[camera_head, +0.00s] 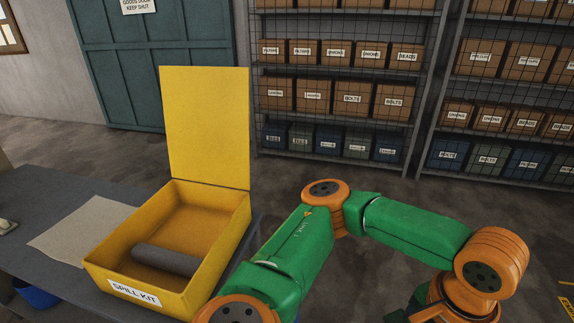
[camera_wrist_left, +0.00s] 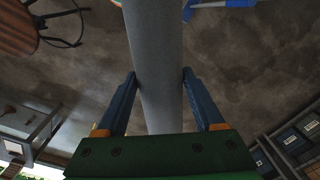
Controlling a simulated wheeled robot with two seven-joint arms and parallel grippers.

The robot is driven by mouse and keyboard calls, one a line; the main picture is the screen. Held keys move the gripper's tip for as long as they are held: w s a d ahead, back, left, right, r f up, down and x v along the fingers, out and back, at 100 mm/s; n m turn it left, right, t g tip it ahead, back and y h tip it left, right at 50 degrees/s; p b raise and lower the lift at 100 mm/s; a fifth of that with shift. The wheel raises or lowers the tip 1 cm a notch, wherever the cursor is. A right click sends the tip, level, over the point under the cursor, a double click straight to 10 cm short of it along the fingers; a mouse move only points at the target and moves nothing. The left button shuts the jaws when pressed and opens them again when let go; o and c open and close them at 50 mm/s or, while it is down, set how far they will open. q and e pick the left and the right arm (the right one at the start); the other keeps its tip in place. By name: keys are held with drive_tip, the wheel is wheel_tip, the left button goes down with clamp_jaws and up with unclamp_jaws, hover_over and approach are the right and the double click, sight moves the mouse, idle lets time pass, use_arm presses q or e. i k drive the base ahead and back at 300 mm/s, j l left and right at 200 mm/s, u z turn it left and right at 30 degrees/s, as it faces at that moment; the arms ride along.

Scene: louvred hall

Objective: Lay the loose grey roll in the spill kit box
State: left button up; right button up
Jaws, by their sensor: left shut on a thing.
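The spill kit box (camera_head: 228,252) is yellow and stands open on a dark bench, its lid (camera_head: 207,125) upright at the back. One grey roll (camera_head: 166,259) lies inside it along the front wall; the rest of its floor looks bare. Another grey roll (camera_wrist_left: 154,35) is in the left wrist view, running from the top edge down between the blue fingers. My left gripper (camera_wrist_left: 160,74) is shut on this roll, and floor shows behind it. Neither gripper can be made out in the head view, so the held roll's distance from the box cannot be told.
A pale sheet (camera_head: 75,228) lies on the bench (camera_head: 40,195) left of the box. One of my green and orange arms crosses right of the box. Shelves (camera_head: 345,90) of cartons and bins stand behind, across open floor (camera_head: 370,185).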

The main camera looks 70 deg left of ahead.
sight(196, 233)
drive_tip(key=i+u, duration=0.25)
drive_tip(key=i, duration=0.2)
drive_tip(key=i+u, duration=0.25)
drive_tip(key=i, duration=0.2)
drive_tip(key=i+l+u, duration=0.25)
drive_tip(key=i, duration=0.15)
drive_tip(key=i+l+u, duration=0.25)
drive_tip(key=i, duration=0.2)
drive_tip(key=i+j+u, duration=0.15)
drive_tip(key=u, duration=0.3)
drive_tip(key=i+u, duration=0.15)
drive_tip(key=u, duration=0.3)
drive_tip(key=i+j+u, duration=0.1)
drive_tip(key=u, duration=0.35)
drive_tip(key=i+l+u, duration=0.1)
drive_tip(key=i+u, duration=0.15)
drive_tip(key=u, duration=0.25)
drive_tip(key=i+l+u, duration=0.1)
drive_tip(key=u, duration=0.35)
drive_tip(key=i+l+u, duration=0.2)
drive_tip(key=u, duration=0.25)
drive_tip(key=i+u, duration=0.25)
drive_tip(key=u, duration=0.15)
drive_tip(key=i+u, duration=0.4)
drive_tip(key=i+l+u, duration=0.1)
drive_tip(key=u, duration=0.25)
drive_tip(key=i, duration=0.1)
